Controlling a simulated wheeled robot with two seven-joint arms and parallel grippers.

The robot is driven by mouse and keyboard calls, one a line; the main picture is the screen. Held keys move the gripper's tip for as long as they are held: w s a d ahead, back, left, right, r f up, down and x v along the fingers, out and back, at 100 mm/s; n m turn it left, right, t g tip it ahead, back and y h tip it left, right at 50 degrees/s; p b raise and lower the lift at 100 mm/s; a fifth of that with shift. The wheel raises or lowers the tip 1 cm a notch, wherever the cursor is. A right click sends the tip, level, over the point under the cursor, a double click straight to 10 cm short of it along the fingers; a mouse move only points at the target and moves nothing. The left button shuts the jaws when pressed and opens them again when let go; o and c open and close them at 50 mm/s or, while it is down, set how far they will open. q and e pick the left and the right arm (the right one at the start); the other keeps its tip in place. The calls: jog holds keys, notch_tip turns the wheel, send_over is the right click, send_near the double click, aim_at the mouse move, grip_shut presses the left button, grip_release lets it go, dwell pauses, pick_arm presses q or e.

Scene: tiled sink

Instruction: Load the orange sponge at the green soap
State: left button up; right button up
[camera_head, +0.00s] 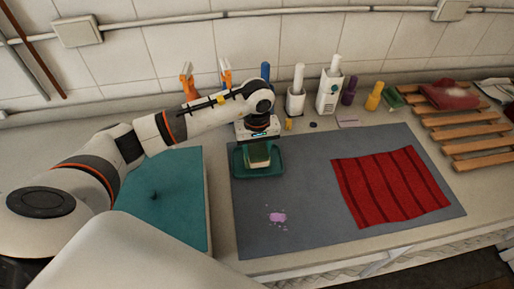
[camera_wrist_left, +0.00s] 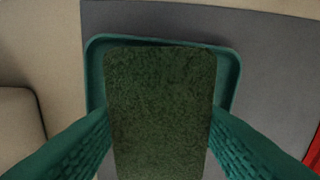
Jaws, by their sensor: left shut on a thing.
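My left gripper (camera_head: 260,146) points down over the green tray (camera_head: 279,172) at the back left of the grey mat. It is shut on a sponge (camera_head: 260,161), which looks pale with a dark green top in the head view. In the left wrist view the sponge's dark green rough face (camera_wrist_left: 160,100) fills the space between the two green ribbed fingers. The tray's rim (camera_wrist_left: 94,70) shows behind it. I cannot tell whether the sponge touches the tray. No clearly orange sponge shows. A purple soap-like splotch (camera_head: 277,217) lies on the mat. My right gripper is out of view.
A teal board (camera_head: 178,205) lies left of the grey mat (camera_head: 320,235). A striped red cloth (camera_head: 390,188) covers the mat's right side. White bottles (camera_head: 329,94), a purple bottle (camera_head: 349,91) and a yellow bottle (camera_head: 374,96) stand behind. A wooden rack (camera_head: 465,130) is at right.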

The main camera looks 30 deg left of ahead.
aim_at(257, 149)
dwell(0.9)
pick_arm(q)
jog(key=shift+s+f+b, duration=0.1)
jog(key=shift+f+b, duration=0.05)
jog(key=shift+b, duration=0.25)
dwell(0.5)
notch_tip(257, 149, up, 2)
jog(key=shift+r+p, duration=0.1)
jog(key=shift+p, duration=0.4)
jog(key=shift+r+p, duration=1)
jog(key=shift+r, duration=1.5)
